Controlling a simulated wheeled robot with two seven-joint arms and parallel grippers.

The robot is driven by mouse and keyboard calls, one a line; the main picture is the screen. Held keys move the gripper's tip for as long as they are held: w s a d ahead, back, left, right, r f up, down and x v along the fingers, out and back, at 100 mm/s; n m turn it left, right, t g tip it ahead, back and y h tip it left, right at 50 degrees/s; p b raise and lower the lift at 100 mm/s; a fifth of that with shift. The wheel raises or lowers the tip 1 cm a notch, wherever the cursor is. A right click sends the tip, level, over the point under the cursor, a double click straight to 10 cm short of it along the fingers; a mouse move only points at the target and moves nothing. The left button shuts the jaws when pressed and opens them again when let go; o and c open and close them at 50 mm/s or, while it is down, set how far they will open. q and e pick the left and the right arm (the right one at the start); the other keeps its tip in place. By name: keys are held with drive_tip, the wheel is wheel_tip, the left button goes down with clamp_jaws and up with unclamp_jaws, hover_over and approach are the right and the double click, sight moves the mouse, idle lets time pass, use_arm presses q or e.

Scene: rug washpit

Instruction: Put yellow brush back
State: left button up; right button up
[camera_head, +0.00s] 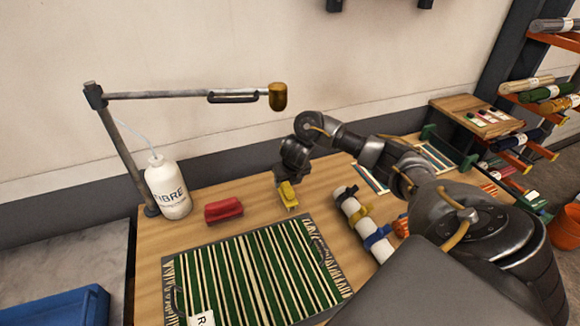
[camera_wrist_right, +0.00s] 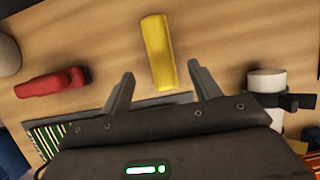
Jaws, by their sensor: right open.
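The yellow brush (camera_head: 290,200) lies on the wooden table just beyond the striped rug, right of a red brush (camera_head: 223,210). In the right wrist view the yellow brush (camera_wrist_right: 158,52) lies lengthwise ahead of my right gripper (camera_wrist_right: 160,72), its near end between the lines of the two spread fingers. My right gripper (camera_head: 288,178) is open and empty, right by the yellow brush in the head view; I see no contact. My left gripper is not in view.
A green striped rug (camera_head: 255,275) fills the table front. A white roll with straps (camera_head: 355,215) lies right. A wooden shelf (camera_head: 450,104) stands farther right.

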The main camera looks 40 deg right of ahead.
drive_tip(key=p+v, duration=0.2)
drive_tip(key=v, duration=0.3)
drive_tip(key=shift+s+r, duration=0.2)
drive_tip(key=shift+r, duration=0.15)
drive_tip(key=shift+a, duration=0.1)
